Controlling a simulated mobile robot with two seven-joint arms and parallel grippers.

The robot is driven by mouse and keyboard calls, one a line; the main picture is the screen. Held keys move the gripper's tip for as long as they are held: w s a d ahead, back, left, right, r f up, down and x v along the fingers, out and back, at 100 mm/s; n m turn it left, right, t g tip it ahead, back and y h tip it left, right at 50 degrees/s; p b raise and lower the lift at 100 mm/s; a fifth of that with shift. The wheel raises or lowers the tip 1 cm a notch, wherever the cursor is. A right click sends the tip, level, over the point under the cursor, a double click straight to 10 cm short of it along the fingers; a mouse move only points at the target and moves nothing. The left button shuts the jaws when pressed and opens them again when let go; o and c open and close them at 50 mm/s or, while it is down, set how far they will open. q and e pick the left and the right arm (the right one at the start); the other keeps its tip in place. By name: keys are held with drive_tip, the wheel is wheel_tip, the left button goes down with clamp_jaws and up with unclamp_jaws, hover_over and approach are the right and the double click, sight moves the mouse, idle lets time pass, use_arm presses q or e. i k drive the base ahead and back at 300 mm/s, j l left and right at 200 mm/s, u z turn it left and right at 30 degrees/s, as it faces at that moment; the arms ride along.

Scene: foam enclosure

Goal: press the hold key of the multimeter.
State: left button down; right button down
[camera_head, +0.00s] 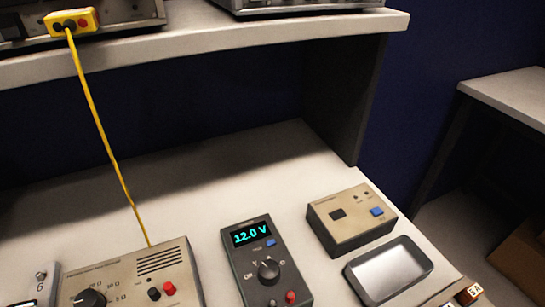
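The multimeter (237,269) lies face up on the white bench near the bottom middle of the head view. Its dark display (250,234) is lit and reads 12.0 V in cyan. A small blue key (271,243) sits just below the right end of the display; its label is too small to read. A round selector knob (268,269) is in the middle of its face, with a red socket (291,296) below. The meter's lower edge is close to the bottom of the picture. Neither of my grippers shows.
A beige box with a black knob (133,278) stands left of the meter. A beige box with a blue button (350,218) and an empty metal tray (405,247) are right. A yellow cable (101,128) hangs from the shelf (220,37). The bench behind the meter is clear.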

sight(270, 243)
drive_tip(key=l+u, duration=0.8)
